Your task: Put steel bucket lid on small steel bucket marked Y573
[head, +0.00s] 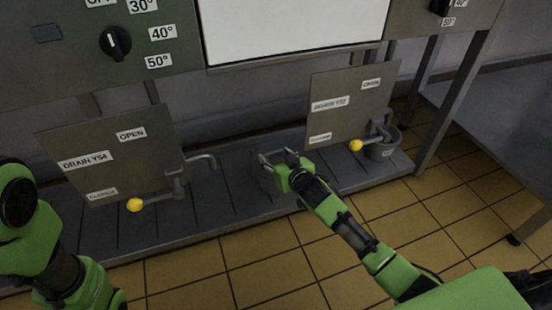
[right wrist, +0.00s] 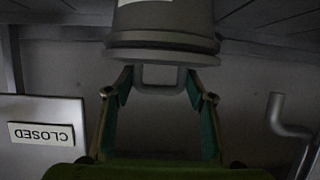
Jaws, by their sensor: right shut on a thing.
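My right gripper (head: 279,158) is over the middle of the low metal bench. In the right wrist view, which is upside down, its fingers (right wrist: 160,98) are shut on the loop handle of a grey steel lid (right wrist: 162,53). The lid lines up with a grey cylindrical bucket (right wrist: 165,14) with a partly visible white label. They look in contact, but I cannot tell whether the lid is fully seated. The label's text is unreadable. In the head view the lid and this bucket are mostly hidden by the gripper. My left arm shows at left; its gripper is out of view.
Another steel bucket (head: 382,148) stands at the bench's right, under a yellow-knobbed drain valve (head: 356,145). A second yellow-knobbed valve (head: 135,204) and a bent spout (head: 201,160) are at left. Drain panels (head: 110,150) rise behind. The tiled floor (head: 270,270) in front is clear.

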